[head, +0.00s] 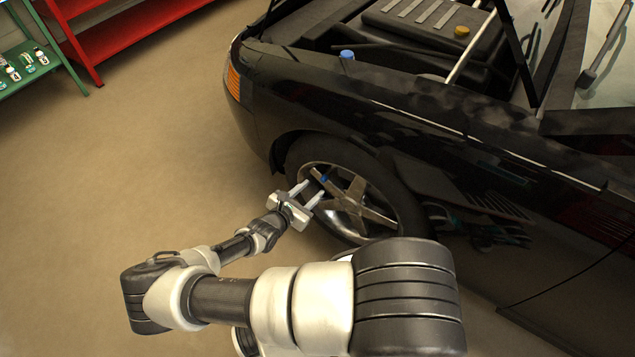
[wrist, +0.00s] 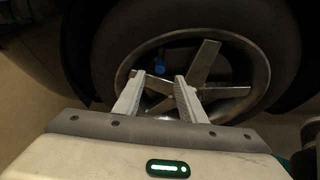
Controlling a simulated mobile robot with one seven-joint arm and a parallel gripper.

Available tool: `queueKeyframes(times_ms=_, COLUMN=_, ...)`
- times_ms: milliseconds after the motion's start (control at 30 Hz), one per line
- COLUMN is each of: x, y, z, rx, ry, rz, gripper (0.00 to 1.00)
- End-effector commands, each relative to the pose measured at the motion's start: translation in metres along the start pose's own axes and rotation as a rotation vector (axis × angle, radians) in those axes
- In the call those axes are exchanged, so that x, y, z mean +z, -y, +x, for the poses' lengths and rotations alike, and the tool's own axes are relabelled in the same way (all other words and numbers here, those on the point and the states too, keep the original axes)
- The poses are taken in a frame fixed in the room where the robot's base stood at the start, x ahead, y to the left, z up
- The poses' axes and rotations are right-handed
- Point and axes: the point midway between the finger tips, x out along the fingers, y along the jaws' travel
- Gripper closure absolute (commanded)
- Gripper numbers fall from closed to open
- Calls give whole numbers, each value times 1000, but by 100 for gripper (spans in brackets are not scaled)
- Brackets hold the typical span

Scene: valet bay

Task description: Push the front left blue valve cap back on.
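The small blue valve cap (head: 323,178) shows at the upper left part of the front wheel's rim (head: 352,205). In the wrist view the blue cap (wrist: 159,66) lies just beyond the fingertips, roughly between them, in a gap left of the upper spoke. Whether it sits fully on its stem is too small to tell. My gripper (head: 315,189) is open in front of the wheel, with its fingers pointing at the rim. In the wrist view the two fingers of my gripper (wrist: 159,75) are apart with nothing held between them.
The black car (head: 420,120) has its hood up; a blue cap (head: 347,54) and a yellow cap (head: 462,30) show in the engine bay. The tire (head: 405,205) surrounds the rim. A red shelf (head: 130,30) and a green shelf (head: 40,75) stand upper left. The floor left is clear.

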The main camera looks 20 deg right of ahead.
Motion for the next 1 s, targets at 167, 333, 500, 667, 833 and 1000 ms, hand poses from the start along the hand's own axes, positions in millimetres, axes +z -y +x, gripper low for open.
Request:
queueKeyframes(times_ms=167, x=2, y=-2, z=-48, rx=2, ry=-2, rz=1, gripper=63)
queueKeyframes(times_ms=333, x=1, y=-1, z=-82, rx=1, ry=-2, rz=1, gripper=63)
queueKeyframes(times_ms=500, x=1, y=0, z=-102, rx=0, ry=0, rz=-1, gripper=63)
queueKeyframes(times_ms=667, x=0, y=0, z=-109, rx=0, ry=0, rz=-1, gripper=63)
queueKeyframes(times_ms=833, x=0, y=0, z=-109, rx=0, ry=0, rz=-1, gripper=63)
queueKeyframes(times_ms=1000, x=0, y=0, z=-109, rx=0, ry=0, rz=-1, gripper=63)
